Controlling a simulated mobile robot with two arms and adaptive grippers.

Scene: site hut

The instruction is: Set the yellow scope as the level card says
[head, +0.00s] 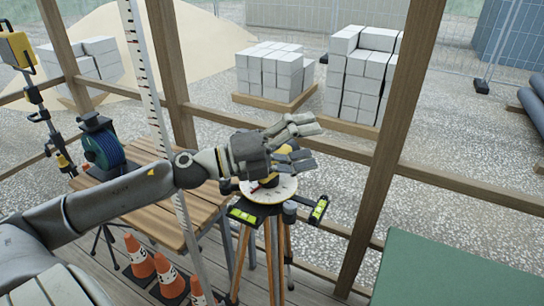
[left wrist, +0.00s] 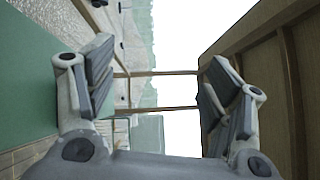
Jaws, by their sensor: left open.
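A round white dial plate (head: 285,190) tops a tripod with orange-brown legs (head: 270,250) in the middle of the head view. Two green level vials, one at the left (head: 242,215) and one at the right (head: 319,209), sit around the tripod head. My left gripper (head: 304,145) is open above the dial, its fingers pointing right. In the left wrist view nothing shows between its fingers (left wrist: 157,95). I cannot make out a level card. My right gripper is not in view.
A wooden table (head: 150,206) with a blue-green reel (head: 103,146) stands left of the tripod, beside a striped staff (head: 145,75). Orange cones (head: 139,258) stand on the floor below. Wooden posts and rails (head: 395,110) frame the opening behind. A green surface (head: 450,270) lies at lower right.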

